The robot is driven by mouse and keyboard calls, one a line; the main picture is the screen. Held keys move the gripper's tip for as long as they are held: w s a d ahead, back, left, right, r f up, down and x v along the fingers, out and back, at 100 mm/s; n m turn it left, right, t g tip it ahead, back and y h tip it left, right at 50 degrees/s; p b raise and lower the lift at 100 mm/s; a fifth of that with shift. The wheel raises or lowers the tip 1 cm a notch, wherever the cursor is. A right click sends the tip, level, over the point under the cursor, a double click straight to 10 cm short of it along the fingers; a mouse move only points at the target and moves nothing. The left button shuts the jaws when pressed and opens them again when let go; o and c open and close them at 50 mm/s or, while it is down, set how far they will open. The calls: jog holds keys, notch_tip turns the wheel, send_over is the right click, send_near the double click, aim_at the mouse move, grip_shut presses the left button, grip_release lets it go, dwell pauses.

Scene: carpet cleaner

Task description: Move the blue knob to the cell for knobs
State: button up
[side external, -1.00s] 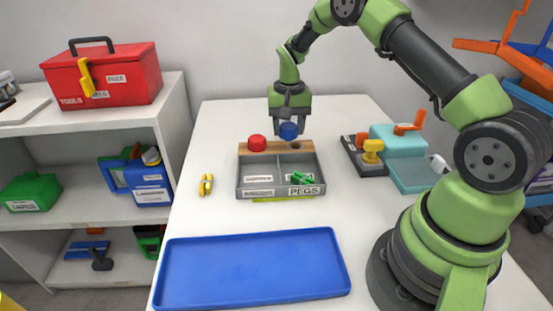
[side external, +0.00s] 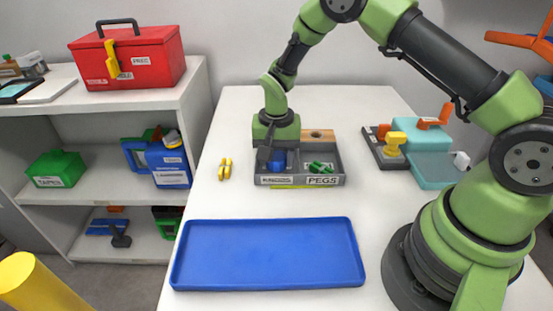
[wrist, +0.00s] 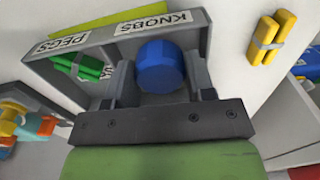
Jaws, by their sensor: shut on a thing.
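The blue knob (side external: 279,157) is between the fingers of my gripper (side external: 274,163), which is shut on it. They are low at the left cell of the grey box (side external: 299,181), whose front label reads KNOBS. In the wrist view the blue knob (wrist: 160,66) shows between the two fingers (wrist: 162,88), next to the wall with the KNOBS label (wrist: 170,23). I cannot tell whether the knob touches the cell floor. The right cell, labelled PEGS, holds green pieces (side external: 319,168).
A wooden strip (side external: 319,135) with a hole is behind the box. Yellow pieces (side external: 225,169) lie left of it. An empty blue tray (side external: 268,255) lies in front. A teal and orange device (side external: 427,150) stands to the right.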

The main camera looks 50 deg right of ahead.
jog(key=shift+f, duration=0.6)
jog(key=o, duration=0.7)
jog(key=shift+f, duration=0.1)
